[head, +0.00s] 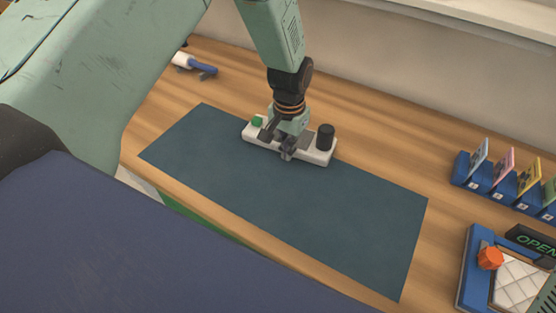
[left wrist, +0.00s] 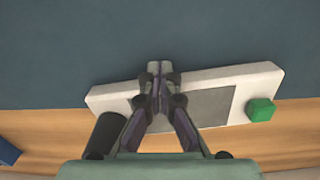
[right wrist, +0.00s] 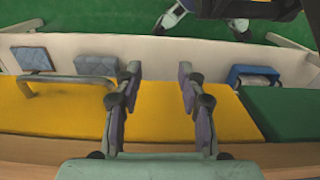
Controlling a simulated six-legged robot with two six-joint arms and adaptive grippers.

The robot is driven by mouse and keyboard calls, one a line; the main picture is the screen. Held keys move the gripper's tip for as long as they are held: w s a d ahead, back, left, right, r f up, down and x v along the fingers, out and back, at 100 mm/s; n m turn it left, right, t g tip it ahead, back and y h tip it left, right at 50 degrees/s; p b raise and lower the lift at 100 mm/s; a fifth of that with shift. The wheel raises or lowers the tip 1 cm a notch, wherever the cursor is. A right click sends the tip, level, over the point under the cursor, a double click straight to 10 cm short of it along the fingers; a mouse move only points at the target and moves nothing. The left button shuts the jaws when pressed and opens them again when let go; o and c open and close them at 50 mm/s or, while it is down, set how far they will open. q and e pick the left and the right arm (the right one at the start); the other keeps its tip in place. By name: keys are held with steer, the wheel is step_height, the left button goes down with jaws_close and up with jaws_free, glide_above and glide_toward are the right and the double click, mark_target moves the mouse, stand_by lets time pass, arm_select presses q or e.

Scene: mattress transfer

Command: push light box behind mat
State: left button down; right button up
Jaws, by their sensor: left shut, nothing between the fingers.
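The light box (head: 308,150) is a long white bar with a grey panel, a green button at one end and a black knob at the other. It lies across the far edge of the dark blue mat (head: 200,145), partly on the mat and partly on the wood. My left gripper (head: 287,156) is shut and empty, with its fingertips at the box's near side, hiding its middle. The light box (left wrist: 245,85) also shows beneath the fingers in the left wrist view. Whether they touch it I cannot tell. My right gripper (right wrist: 157,75) is open and empty, away from the mat.
A wood strip behind the mat is clear up to the wall. A blue-and-white roller (head: 193,65) lies at the back left. Blue card holders (head: 478,181) and a blue tray (head: 467,262) stand at the right. The right wrist view shows a yellow mattress (right wrist: 60,105).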

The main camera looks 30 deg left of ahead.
mark_target(307, 129)
arm_select(q)
steer(key=w, duration=0.2)
steer(key=w+b, duration=0.1)
steer(key=w, duration=0.2)
steer(key=w+d+b, duration=0.1)
steer(key=w, duration=0.1)
steer(key=shift+w+f, duration=0.25)
steer(key=shift+w, duration=0.1)
steer(key=shift+w+r+b, duration=0.15)
steer(key=shift+w+b, duration=0.45)
steer(key=shift+w+d, duration=0.1)
steer(key=shift+w, duration=0.4)
steer(key=shift+s, duration=0.2)
